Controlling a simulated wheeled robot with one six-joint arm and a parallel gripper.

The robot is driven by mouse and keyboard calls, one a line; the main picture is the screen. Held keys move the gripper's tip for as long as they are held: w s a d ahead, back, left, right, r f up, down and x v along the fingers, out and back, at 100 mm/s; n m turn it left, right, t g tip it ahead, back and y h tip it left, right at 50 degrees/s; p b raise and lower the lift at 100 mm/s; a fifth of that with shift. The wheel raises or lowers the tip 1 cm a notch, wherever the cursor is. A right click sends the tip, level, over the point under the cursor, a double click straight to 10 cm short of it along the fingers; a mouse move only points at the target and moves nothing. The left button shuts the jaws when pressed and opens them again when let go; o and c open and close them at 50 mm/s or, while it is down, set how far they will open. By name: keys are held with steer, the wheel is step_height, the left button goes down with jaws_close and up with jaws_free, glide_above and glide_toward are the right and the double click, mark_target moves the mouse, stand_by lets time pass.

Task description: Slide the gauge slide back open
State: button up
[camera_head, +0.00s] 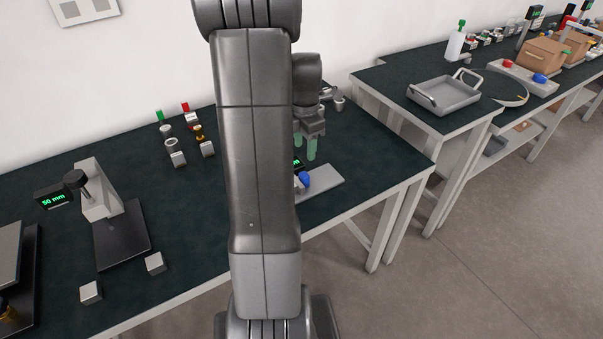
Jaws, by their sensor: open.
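A light grey plate (325,183) with a blue knob (304,180) lies on the dark bench top, right of my arm. A small display with green digits (298,163) stands just behind the knob, and my arm hides the plate's left part. I cannot tell for sure whether this is the gauge slide or how far it stands open. My gripper (305,147), with green fingertips, points down above and behind the blue knob. It is open, with nothing seen between its fingers. A stand gauge (100,190) with a display reading 50 mm (53,199) is at the left.
Small metal blocks (155,263) lie near the bench's front left edge. Several small parts (178,158) stand at the back, left of my arm. A second bench at the right holds a grey tray (443,95). The bench top (385,150) right of the plate is clear.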

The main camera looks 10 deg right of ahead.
mark_target(304, 174)
step_height(304, 174, down, 12)
steer(key=shift+r+p, duration=0.1)
steer(key=shift+p, duration=0.2)
jaws_close()
